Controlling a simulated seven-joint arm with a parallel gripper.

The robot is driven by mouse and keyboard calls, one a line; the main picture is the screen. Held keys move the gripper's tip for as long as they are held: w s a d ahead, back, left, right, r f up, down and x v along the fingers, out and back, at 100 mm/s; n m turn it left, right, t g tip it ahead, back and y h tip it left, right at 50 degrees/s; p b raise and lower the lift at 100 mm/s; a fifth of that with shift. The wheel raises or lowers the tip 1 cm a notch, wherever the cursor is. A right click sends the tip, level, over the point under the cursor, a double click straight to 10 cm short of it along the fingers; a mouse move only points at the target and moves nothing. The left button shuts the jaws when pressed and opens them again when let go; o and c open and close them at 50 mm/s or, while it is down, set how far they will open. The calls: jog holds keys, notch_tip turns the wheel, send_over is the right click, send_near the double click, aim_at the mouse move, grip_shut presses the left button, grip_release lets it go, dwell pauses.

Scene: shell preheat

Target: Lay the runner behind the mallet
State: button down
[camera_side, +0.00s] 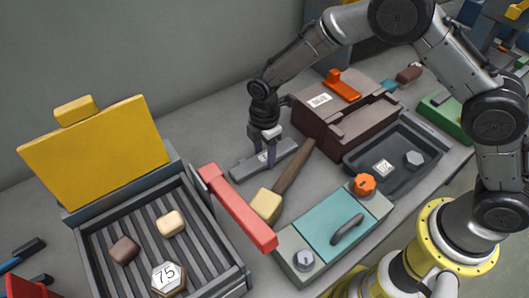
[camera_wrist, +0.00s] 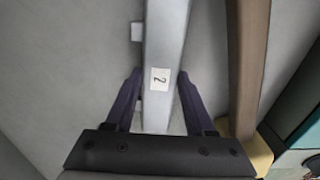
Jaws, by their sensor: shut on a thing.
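The runner (camera_side: 282,156) is a long grey bar with a small white label marked 2. It lies level at or just above the table; I cannot tell if it touches. My gripper (camera_side: 267,153) points down and is shut on it near its middle. In the wrist view the runner (camera_wrist: 166,40) runs between the two dark fingers of my gripper (camera_wrist: 160,100). The mallet (camera_side: 266,205) has a yellow head and a brown handle. It lies just right of the runner, roughly alongside it; its handle (camera_wrist: 246,60) shows at right in the wrist view.
A slatted tray with a raised yellow lid (camera_side: 95,150) and red bar (camera_side: 238,208) stands at left, holding blocks and a 75 hexagon. A teal-topped box (camera_side: 320,228) is in front of the mallet. A brown case (camera_side: 345,118) and dark tray (camera_side: 365,160) stand right.

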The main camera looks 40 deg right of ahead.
jog(key=shift+c, duration=1.3)
grip_release()
jog(key=shift+f, duration=0.15)
